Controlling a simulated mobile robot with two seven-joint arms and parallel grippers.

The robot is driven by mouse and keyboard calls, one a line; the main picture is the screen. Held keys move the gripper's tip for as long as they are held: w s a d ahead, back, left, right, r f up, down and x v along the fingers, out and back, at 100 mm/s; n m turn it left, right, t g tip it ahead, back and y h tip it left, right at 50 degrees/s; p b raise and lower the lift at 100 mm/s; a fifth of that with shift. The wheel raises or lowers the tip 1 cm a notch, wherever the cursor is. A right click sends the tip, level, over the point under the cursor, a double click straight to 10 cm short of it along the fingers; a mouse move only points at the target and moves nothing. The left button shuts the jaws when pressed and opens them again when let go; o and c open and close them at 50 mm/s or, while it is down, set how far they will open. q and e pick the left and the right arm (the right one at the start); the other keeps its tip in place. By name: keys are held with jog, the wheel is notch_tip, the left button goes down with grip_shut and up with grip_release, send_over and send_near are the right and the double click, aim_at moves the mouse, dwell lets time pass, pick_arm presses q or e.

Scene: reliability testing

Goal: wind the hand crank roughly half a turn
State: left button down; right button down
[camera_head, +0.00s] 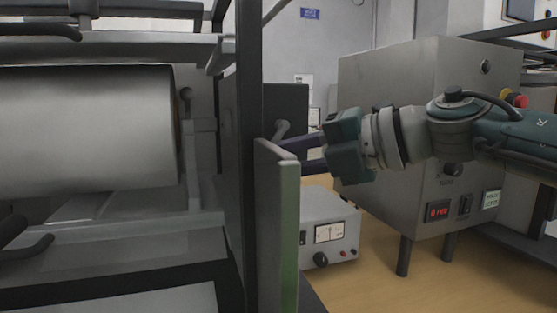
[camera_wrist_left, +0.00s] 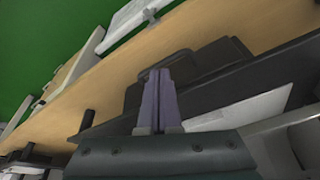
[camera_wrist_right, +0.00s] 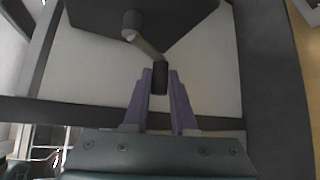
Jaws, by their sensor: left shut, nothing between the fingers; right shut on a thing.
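The hand crank has a grey arm (camera_wrist_right: 148,45) that runs from a round hub (camera_wrist_right: 131,22) down and right to a dark handle (camera_wrist_right: 160,78) in the right wrist view. My right gripper (camera_wrist_right: 160,76) has its purple fingers shut on either side of that handle. In the head view my right gripper (camera_head: 296,149) reaches in from the right, and a short grey part of the crank (camera_head: 283,129) shows above its fingertips. The panel edge partly hides the fingertips there. My left gripper (camera_wrist_left: 158,76) is shut and empty in the left wrist view, and is out of the head view.
A machine with a large pale roller (camera_head: 90,128) fills the left of the head view. An upright green-edged panel (camera_head: 277,225) stands close to my right fingers. A meter box (camera_head: 322,225) sits on the wooden surface, and a grey control cabinet (camera_head: 395,110) stands behind my right arm.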

pick_arm(q)
jog(key=shift+f, duration=0.1)
pick_arm(e)
jog(key=shift+s+a+f+m+y+b, duration=0.15)
jog(key=shift+a+m+y+b, duration=0.3)
jog(key=shift+b, duration=0.65)
pick_arm(q)
notch_tip(320, 180, down, 2)
jog(key=shift+d+f, duration=0.1)
jog(key=shift+f, duration=0.1)
pick_arm(e)
jog(key=shift+r+m+y, duration=0.35)
jog(key=shift+r+y, duration=0.05)
jog(key=shift+y, duration=0.15)
pick_arm(q)
jog(key=shift+r, duration=0.1)
pick_arm(e)
jog(key=c, duration=0.7)
grip_release()
jog(key=shift+c, duration=0.2)
pick_arm(q)
jog(key=shift+r+p, duration=0.4)
jog(key=shift+r, duration=0.1)
pick_arm(e)
jog(key=v, duration=1)
jog(key=shift+s, duration=0.15)
